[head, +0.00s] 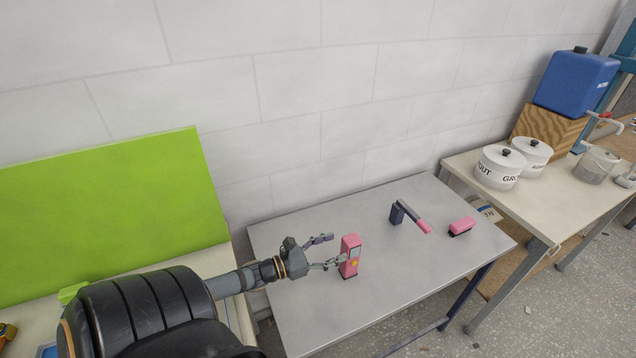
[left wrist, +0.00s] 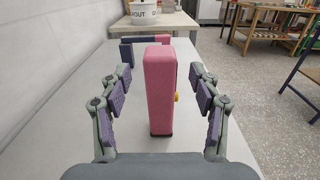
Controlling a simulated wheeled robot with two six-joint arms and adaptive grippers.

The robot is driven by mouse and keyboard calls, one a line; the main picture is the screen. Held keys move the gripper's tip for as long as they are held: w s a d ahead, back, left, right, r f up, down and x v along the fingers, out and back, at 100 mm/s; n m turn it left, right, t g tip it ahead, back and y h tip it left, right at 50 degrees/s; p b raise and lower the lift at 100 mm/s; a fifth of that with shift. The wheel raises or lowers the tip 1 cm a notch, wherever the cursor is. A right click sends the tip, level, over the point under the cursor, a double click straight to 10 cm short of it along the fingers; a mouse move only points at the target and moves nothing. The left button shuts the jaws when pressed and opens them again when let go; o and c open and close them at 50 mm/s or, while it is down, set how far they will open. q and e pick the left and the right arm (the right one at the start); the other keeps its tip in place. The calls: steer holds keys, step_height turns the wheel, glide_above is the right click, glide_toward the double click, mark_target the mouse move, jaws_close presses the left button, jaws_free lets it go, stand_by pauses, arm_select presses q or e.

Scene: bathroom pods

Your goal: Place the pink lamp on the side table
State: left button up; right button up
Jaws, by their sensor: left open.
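A pink upright box-shaped thing, which I take to be the pink lamp (head: 350,256), stands on the grey table (head: 300,309). It has a yellow button and a dark base. My left gripper (head: 336,250) is open and reaches toward it from the left, low over the table. In the left wrist view the lamp (left wrist: 160,88) stands upright between the two spread fingers, with a gap on each side. I cannot tell which table is called the side table. My right gripper is not in view.
A dark and pink angled tool (head: 397,213) and a small pink block (head: 461,227) are farther along the grey table. A pale table (head: 552,204) at the right bears white pots (head: 499,170) and a blue canister (head: 575,82). A green panel (head: 110,205) stands at the left.

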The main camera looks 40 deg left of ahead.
arm_select(q)
steer(key=p+v, duration=0.1)
steer(key=v, duration=0.4)
steer(key=shift+s+a, duration=0.15)
steer(key=shift+s, duration=0.2)
